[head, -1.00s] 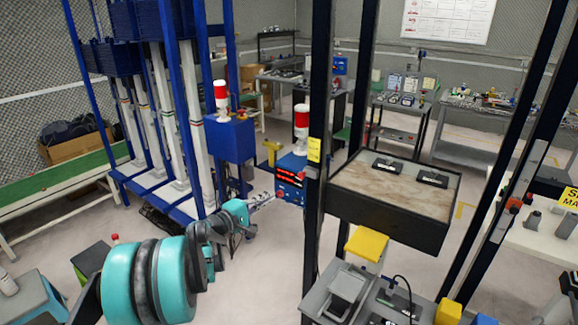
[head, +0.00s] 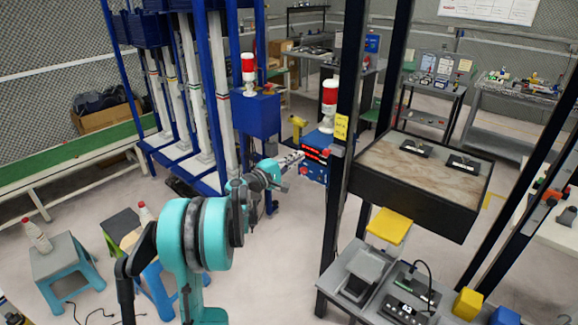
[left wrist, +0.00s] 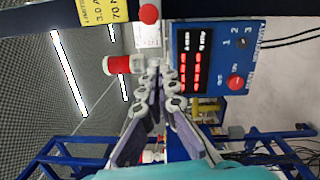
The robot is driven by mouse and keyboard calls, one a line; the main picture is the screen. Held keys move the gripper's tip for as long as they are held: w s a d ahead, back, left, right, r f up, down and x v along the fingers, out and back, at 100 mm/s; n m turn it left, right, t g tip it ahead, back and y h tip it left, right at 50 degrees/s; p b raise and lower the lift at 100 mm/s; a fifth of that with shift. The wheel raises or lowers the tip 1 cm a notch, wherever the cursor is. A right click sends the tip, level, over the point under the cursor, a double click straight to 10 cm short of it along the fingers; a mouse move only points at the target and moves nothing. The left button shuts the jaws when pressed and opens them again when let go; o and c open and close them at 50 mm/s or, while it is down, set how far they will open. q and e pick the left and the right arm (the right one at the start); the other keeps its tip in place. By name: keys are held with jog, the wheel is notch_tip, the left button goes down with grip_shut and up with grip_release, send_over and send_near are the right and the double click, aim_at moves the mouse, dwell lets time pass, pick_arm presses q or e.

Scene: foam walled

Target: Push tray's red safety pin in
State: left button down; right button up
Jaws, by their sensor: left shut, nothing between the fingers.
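The tray (head: 415,200) has a marbled top and black sides and sits between dark upright posts. A small red knob, which looks like its safety pin (head: 326,153), shows on the left post just below a yellow label. In the left wrist view the red pin (left wrist: 149,14) is near the top, above a pale block. My left gripper (head: 300,157) is shut and empty, reaching right towards the pin. Its fingertips (left wrist: 155,66) lie below the pin in the wrist view; contact cannot be made out. My right gripper is out of view.
A blue control box (left wrist: 215,55) with red displays and its own red button (left wrist: 235,82) is close beside the fingers. A red-white lamp (head: 329,95) stands behind. The left post (head: 345,110) is near. Stools (head: 58,258) stand at the lower left.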

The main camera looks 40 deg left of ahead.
pick_arm(q)
jog(key=w+d, duration=0.1)
jog(key=w+d+b, duration=0.1)
jog(key=d, duration=0.1)
jog(key=w+d, duration=0.1)
jog(key=shift+w+d+r+b, duration=0.2)
jog(key=shift+w+r+b, duration=0.05)
jog(key=shift+r+b, duration=0.1)
jog(key=d, duration=0.4)
jog(key=shift+s+d, duration=0.15)
jog(key=shift+s, duration=0.05)
